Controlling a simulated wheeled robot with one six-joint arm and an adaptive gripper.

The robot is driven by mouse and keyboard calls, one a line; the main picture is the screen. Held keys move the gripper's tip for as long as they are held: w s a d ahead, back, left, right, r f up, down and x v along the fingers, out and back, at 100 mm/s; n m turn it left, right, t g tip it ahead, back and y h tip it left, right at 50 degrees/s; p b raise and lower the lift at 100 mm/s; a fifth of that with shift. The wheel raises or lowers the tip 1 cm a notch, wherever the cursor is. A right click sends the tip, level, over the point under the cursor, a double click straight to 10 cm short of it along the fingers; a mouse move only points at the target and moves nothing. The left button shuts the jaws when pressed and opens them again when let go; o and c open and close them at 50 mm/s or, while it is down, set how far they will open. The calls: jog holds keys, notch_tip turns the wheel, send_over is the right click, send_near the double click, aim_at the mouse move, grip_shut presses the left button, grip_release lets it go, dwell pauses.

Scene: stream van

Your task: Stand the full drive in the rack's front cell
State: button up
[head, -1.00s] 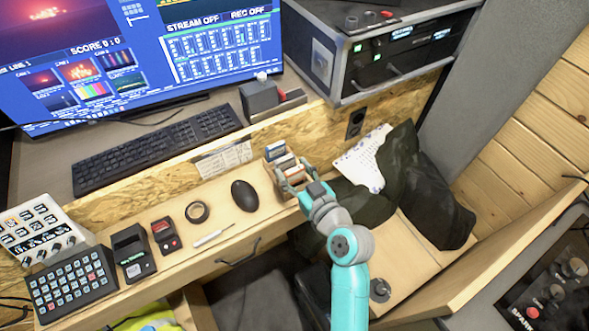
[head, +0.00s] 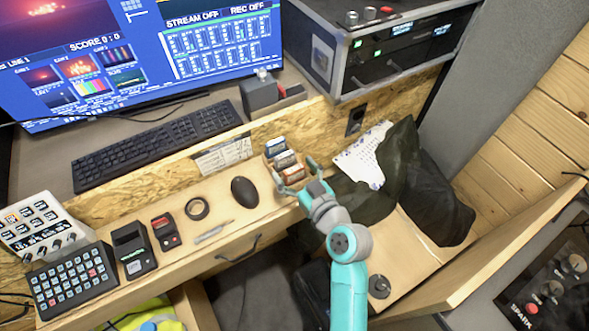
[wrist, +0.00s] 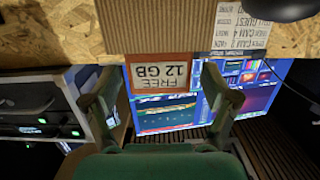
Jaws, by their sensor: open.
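A small rack (head: 269,172) stands on the narrow wooden shelf, right of the mouse. Several small drives stand in a row there: a blue-and-white one (head: 275,147) at the back, another (head: 285,159) in the middle, and an orange-edged one (head: 293,174) at the front, nearest my gripper. In the wrist view the orange-edged drive (wrist: 161,72) shows an upside-down label reading "FREE 12 GB". My gripper (head: 292,187) is open, its fingers on either side of this drive, with gaps visible in the wrist view (wrist: 160,105). The other labels are too small to read, and the cell walls are mostly hidden.
Left along the shelf are a mouse (head: 244,192), a tape roll (head: 197,208), a pen-like tool (head: 214,232) and small devices (head: 134,250). A dark bag (head: 432,185) and a white sheet (head: 363,160) lie to the right. A rack case (head: 385,50) stands behind.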

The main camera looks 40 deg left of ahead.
jog(key=v, duration=1.2)
jog(key=shift+s+f, duration=0.1)
jog(key=shift+s, duration=0.1)
